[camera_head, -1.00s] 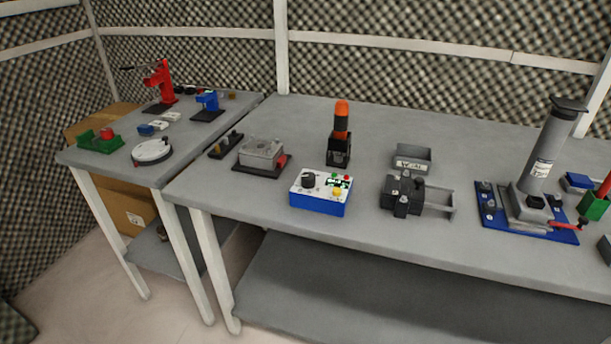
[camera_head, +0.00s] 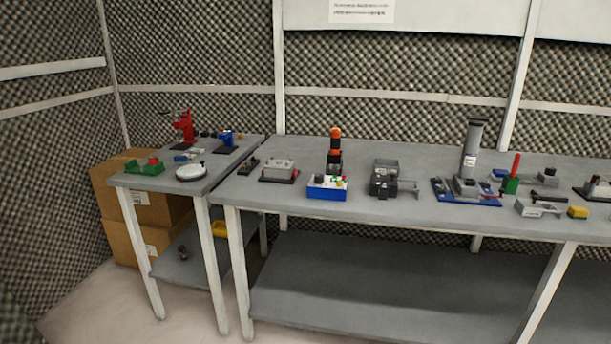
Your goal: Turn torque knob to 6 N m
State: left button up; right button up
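A blue control box with a white top (camera_head: 327,188) stands near the front edge of the main table. It has a dark knob at its left, a green patch and coloured buttons at its right. The knob's setting is too small to read. Neither of my grippers shows in the head view, so nothing touches the box there.
The grey main table (camera_head: 400,212) also bears an orange-topped signal tower (camera_head: 335,150), a dark block device (camera_head: 383,180) and a grey column on a blue base (camera_head: 472,155). A side table (camera_head: 215,178) stands left. Cardboard boxes (camera_head: 130,208) are behind it. Floor shows at lower left.

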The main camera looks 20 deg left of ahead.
aim_at(319, 178)
jog(key=u, duration=0.6)
jog(key=i, duration=0.7)
jog(key=u, duration=0.45)
